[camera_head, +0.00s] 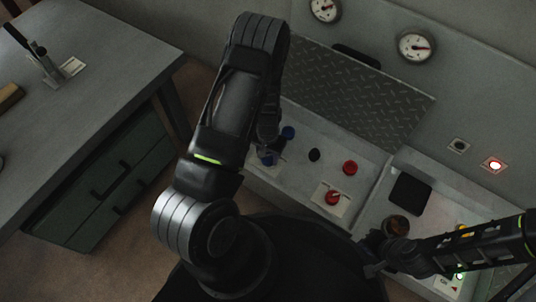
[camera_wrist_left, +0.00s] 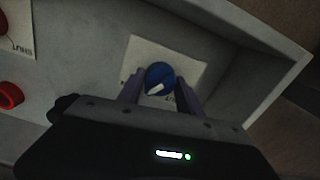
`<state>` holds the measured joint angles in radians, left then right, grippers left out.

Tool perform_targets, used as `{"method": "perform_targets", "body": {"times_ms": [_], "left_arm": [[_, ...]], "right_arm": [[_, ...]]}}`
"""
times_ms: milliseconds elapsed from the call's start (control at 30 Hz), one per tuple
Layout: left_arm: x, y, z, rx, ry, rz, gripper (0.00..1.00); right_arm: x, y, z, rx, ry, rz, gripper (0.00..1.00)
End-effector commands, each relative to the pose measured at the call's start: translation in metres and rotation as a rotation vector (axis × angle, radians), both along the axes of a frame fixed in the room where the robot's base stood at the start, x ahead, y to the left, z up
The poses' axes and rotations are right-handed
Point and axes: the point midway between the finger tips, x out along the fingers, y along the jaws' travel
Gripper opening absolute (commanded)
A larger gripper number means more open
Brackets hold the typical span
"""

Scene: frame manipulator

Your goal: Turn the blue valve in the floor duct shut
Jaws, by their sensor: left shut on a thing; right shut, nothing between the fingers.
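The blue valve (camera_wrist_left: 160,76) is a round knob with a white pointer mark, set on a pale label plate (camera_wrist_left: 190,62) in the floor duct (camera_head: 300,178). In the left wrist view the two fingers of my left gripper (camera_wrist_left: 159,88) are shut on its sides, and the pointer slants down to the left. In the head view the valve (camera_head: 267,158) is partly hidden by my left gripper (camera_head: 268,146). My right gripper (camera_head: 374,256) is shut and empty, low in the head view, away from the valve.
A red valve (camera_head: 333,198) on a label plate, a red cap (camera_head: 350,168) and a blue cap (camera_head: 288,132) are in the duct. A treadplate lid (camera_head: 355,95) stands open behind. A workbench (camera_head: 80,90) is left. Gauges (camera_head: 415,46) and a lit red button (camera_head: 494,165) are on the wall.

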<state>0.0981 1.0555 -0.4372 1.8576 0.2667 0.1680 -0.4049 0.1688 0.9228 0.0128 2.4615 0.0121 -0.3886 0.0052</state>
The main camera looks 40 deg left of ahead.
Motion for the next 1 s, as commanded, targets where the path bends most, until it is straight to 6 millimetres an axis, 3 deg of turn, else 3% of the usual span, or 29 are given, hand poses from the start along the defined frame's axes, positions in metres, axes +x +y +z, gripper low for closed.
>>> {"method": "perform_targets", "body": {"times_ms": [1000], "left_arm": [[0.000, 0.000, 0.001, 0.001, -0.001, 0.921, 0.02]], "right_arm": [[-0.004, 0.001, 0.023, -0.005, 0.002, 0.003, 0.00]]}}
